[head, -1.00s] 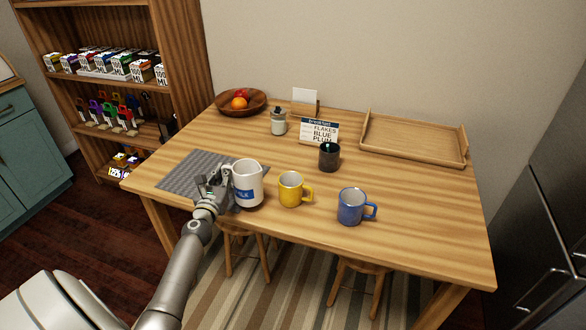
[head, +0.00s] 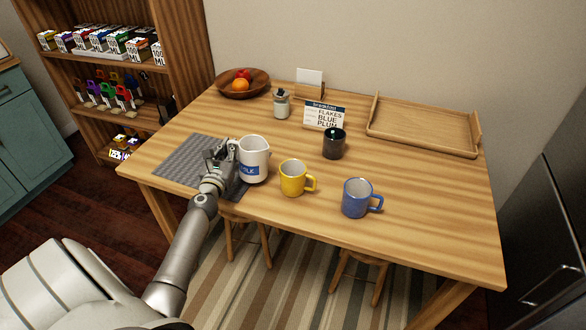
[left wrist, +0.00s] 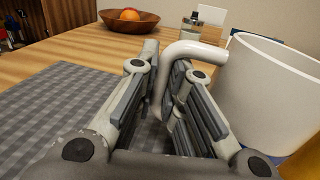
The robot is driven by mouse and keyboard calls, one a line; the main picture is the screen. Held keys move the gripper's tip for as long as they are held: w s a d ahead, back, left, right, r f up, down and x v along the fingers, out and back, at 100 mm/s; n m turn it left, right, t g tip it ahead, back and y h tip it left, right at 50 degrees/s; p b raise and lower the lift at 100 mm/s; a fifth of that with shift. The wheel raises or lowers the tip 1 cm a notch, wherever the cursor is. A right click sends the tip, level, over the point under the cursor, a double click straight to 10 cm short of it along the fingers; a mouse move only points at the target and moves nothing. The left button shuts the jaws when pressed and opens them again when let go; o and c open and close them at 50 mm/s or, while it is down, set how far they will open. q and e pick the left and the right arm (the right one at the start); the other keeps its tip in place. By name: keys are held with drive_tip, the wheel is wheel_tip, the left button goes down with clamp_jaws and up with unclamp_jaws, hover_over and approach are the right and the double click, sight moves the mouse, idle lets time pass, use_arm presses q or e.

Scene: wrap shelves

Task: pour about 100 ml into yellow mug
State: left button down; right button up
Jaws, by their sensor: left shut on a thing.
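The white milk jug (head: 254,149) with a blue label is upright in the head view, left of the yellow mug. My left gripper (head: 232,154) is on the jug's left side, shut on its handle. In the left wrist view the handle (left wrist: 196,50) lies between the fingers (left wrist: 163,75), with the white jug wall (left wrist: 268,90) to the right. The yellow mug (head: 291,180) stands upright on the table with its handle to the right. A yellow patch of it shows in the wrist view (left wrist: 303,160). The liquid level in either is not visible. My right gripper is out of view.
A blue mug (head: 357,199) and a black cup (head: 334,146) stand to the right. A sign card (head: 324,116), small bottle (head: 281,104), fruit bowl (head: 260,88) and wooden tray (head: 376,133) are behind. A grey mat (head: 180,165) lies left.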

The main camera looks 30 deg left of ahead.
sight(238, 143)
use_arm(q)
drive_tip(key=shift+w+d+r+m+b, duration=0.1)
drive_tip(key=shift+d+r+m+b, duration=0.15)
drive_tip(key=shift+m+b, duration=0.2)
drive_tip(key=shift+w+d+r+m, duration=0.15)
drive_tip(key=shift+d+r+m, duration=0.5)
drive_tip(key=shift+r+m, duration=0.3)
drive_tip(key=shift+w+d+r+m+t+p, duration=0.2)
drive_tip(key=shift+d+r+m+t+p, duration=0.25)
drive_tip(key=shift+d+m, duration=0.45)
drive_tip(key=d+r+m+t+p, duration=0.1)
drive_tip(key=d+r+m+p, duration=0.2)
drive_tip(key=r+m, duration=0.2)
drive_tip(key=shift+w+d+r+m+h+p, duration=0.15)
drive_tip(key=shift+w+r+m+h+p, duration=0.15)
drive_tip(key=shift+w+r+p, duration=0.15)
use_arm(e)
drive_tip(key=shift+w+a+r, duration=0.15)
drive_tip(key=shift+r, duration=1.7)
use_arm(q)
drive_tip(key=shift+d+r+m, duration=0.1)
drive_tip(key=shift+r+m, duration=0.1)
drive_tip(key=shift+m, duration=0.1)
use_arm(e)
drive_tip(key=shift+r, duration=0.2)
